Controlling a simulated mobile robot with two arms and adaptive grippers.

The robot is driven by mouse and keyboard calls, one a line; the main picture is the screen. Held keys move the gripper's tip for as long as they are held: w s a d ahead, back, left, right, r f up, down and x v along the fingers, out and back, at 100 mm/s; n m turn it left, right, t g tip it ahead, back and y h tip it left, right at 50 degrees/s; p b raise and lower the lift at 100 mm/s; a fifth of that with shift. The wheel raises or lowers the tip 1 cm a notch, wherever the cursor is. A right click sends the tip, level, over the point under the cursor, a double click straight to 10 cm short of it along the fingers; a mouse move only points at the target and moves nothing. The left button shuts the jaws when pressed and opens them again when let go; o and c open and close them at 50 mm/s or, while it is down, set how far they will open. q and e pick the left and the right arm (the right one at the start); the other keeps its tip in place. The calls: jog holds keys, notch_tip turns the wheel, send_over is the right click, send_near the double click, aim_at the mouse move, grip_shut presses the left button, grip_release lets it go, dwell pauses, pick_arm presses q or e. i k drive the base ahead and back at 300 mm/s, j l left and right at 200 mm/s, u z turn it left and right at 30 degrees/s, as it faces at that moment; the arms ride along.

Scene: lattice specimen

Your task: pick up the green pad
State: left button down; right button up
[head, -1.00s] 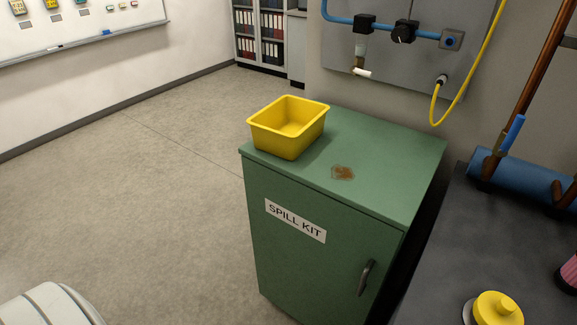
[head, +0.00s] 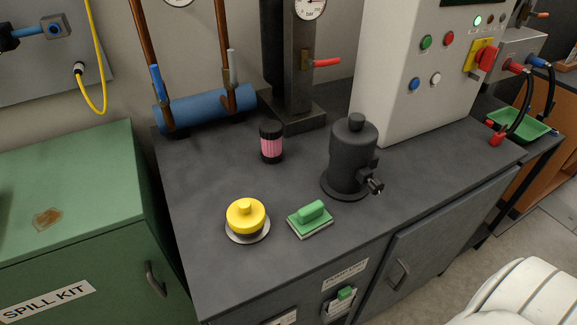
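The green pad (head: 311,212) lies on the dark grey bench top (head: 215,285) near its front edge. It has a rounded green grip on top and a flat green base, with a pale layer beneath it. It is fully in view and nothing touches it from above. Neither of my grippers shows in the head view, so I cannot see where they are relative to the pad.
Left of the pad is a yellow knobbed item (head: 246,215) on a round plate. A black canister (head: 350,160) stands behind right, and a pink-banded jar (head: 271,143) behind left. A green cabinet (head: 90,180) adjoins left. A green tray (head: 535,124) is far right.

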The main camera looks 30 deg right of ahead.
aim_at(310, 219)
jog(key=z, duration=1.1)
